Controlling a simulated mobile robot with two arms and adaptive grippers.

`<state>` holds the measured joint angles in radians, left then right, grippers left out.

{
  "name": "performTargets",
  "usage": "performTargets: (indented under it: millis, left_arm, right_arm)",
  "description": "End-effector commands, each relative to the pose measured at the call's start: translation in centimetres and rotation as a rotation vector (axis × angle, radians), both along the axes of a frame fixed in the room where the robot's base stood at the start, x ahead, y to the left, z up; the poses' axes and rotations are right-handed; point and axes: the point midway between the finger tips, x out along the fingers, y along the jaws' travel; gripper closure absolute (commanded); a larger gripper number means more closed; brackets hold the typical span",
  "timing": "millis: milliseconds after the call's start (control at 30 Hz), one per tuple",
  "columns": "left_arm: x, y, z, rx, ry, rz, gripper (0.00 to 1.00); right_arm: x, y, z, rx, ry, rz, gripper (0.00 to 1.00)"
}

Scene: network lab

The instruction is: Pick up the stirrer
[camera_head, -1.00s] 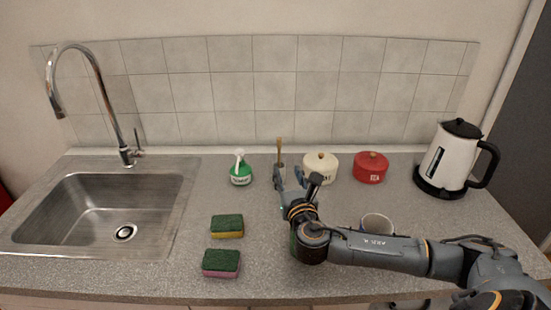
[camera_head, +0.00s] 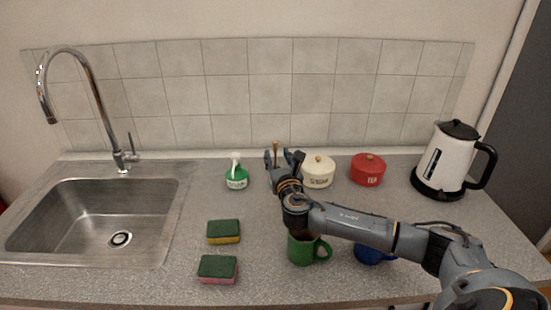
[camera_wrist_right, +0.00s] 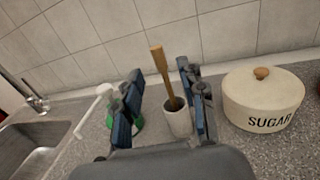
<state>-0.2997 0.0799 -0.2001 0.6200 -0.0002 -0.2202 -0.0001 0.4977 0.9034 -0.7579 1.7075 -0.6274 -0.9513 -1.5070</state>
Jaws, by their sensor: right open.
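The stirrer (camera_head: 276,147) is a thin wooden stick at the back of the counter. In the right wrist view the stirrer (camera_wrist_right: 160,64) stands tilted in a small whitish cup (camera_wrist_right: 177,122), its lower end hidden inside. My right gripper (camera_head: 284,156) is open in front of it. In the right wrist view the fingers of my right gripper (camera_wrist_right: 160,90) stand apart, with the stirrer and cup showing between them, nearer the right finger. I cannot tell the exact depth gap. My left gripper is not in view.
A green soap bottle (camera_head: 236,174) stands left of the gripper. A cream sugar pot (camera_head: 318,173), a red tea pot (camera_head: 368,170) and a kettle (camera_head: 452,162) stand right. A green mug (camera_head: 302,251) and blue mug (camera_head: 368,254) sit below my arm. Sponges (camera_head: 223,231) lie near the sink (camera_head: 85,220).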

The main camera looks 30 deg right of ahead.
Motion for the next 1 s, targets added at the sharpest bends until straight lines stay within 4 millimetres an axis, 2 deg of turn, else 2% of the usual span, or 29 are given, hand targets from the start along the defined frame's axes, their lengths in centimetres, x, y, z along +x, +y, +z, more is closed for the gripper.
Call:
performTargets:
  millis: [167,300,600,633,667,800,833,1000]
  left_arm:
    - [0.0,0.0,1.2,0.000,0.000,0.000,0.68]
    - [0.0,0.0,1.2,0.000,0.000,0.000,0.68]
    - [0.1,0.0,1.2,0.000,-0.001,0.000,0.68]
    - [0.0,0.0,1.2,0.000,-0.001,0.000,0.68]
    - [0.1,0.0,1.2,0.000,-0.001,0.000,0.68]
    - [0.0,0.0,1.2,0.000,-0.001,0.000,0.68]
    - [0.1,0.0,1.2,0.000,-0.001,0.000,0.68]
    - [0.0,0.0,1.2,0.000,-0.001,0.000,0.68]
  right_arm:
    - [2.4,-1.2,0.8,0.000,-0.001,-0.003,0.59]
    - [3.7,-1.8,0.5,0.001,-0.001,-0.002,0.59]
    - [4.2,-1.9,0.4,0.000,-0.001,0.000,0.59]
    - [4.2,-1.9,0.4,0.000,-0.001,0.000,0.61]
    - [4.2,-1.9,0.4,0.000,-0.001,0.000,0.68]
    - [4.1,-1.9,0.4,0.000,-0.001,-0.001,0.96]
    - [4.1,-1.9,0.4,0.000,-0.001,-0.001,0.99]
    - [4.1,-1.9,0.4,0.000,-0.001,-0.001,1.00]
